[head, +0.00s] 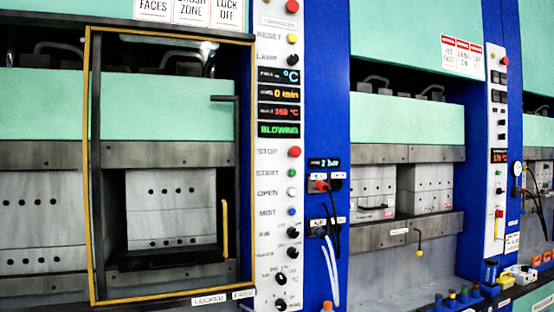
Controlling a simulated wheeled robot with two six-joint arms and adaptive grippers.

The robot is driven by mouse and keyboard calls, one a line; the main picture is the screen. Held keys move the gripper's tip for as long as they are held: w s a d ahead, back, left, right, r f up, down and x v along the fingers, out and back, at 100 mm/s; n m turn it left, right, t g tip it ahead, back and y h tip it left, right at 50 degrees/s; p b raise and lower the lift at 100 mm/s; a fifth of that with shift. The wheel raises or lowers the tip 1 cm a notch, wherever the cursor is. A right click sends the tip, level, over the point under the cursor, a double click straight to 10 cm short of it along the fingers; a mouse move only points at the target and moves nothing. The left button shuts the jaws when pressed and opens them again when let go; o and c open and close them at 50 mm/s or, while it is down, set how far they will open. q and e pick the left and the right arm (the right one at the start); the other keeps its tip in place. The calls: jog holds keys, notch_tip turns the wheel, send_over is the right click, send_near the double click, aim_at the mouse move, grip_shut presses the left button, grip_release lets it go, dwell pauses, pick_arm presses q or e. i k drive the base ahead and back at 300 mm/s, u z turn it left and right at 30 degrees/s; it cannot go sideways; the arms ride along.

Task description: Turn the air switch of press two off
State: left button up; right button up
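A white control panel (278,150) stands upright beside the nearest press, whose yellow-framed door (168,33) is on the left. The panel has a black rotary switch (293,232) on the row that seems to read "AIR". A similar black switch (293,253) is just below it, its label blurred. The exact pointing of both switches is too small to tell. A green display (278,130) reads "BLOWING". I cannot read a press number on this panel. A second panel (497,150) is farther right, with small controls. Neither of my grippers is in view.
Close above the air switch are a blue knob (292,212), white button (292,193), green button (292,173) and red stop button (294,152). Two dials (281,279) sit below. Hoses (331,262) hang to the right. A yellow door handle (225,228) is left.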

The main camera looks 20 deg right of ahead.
aim_at(293, 233)
jog(key=z, duration=0.45)
jog(key=k, duration=0.55)
jog(key=z, duration=1.25)
jog(key=i, duration=1.8)
jog(key=u, duration=0.45)
